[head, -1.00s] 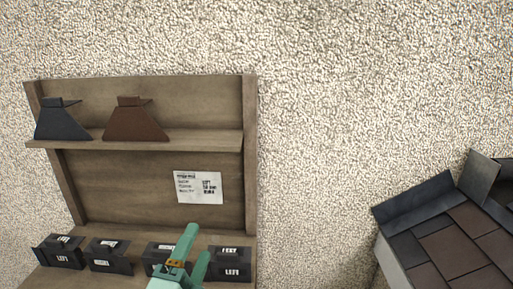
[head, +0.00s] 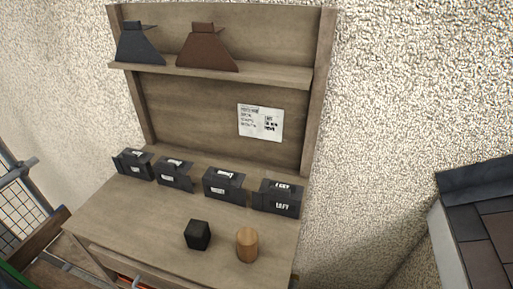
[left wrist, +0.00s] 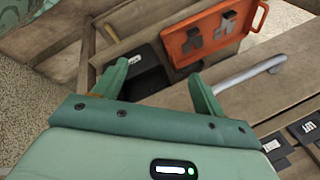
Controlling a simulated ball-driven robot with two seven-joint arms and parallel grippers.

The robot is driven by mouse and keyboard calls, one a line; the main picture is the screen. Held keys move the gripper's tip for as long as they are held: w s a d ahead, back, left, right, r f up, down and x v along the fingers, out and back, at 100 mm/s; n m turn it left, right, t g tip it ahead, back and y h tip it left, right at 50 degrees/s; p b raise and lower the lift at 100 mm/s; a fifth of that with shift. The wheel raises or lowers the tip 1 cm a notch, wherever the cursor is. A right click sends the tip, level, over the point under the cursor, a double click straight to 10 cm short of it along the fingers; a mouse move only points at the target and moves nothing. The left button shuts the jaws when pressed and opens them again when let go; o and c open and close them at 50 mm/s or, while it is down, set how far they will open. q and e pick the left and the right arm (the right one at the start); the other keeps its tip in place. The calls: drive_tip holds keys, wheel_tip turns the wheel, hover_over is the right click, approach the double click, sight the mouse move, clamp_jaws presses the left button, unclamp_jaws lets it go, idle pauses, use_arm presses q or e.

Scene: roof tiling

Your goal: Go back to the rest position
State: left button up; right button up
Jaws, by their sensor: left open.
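My left gripper (left wrist: 160,85) shows in the left wrist view as two green fingers held wide apart. Nothing is between them that I can see as held. My left gripper is out of the head view. My right gripper is in neither view.
In the head view, a wooden bench (head: 150,215) carries several labelled black boxes (head: 225,186), a black block (head: 197,235) and a wooden cylinder (head: 247,245). A dark hood (head: 138,45) and brown hood (head: 207,50) stand on its shelf. A tiled roof (head: 485,235) is at right.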

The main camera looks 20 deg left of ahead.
use_arm(q)
drive_tip(key=s+d+f+n+g+h, duration=0.1)
drive_tip(key=s+f+n+g+h, duration=0.1)
drive_tip(key=s+f, duration=1.9)
drive_tip(key=shift+s+f+n+g, duration=0.4)
drive_tip(key=shift+s+n+g, duration=0.2)
drive_tip(key=shift+g, duration=0.3)
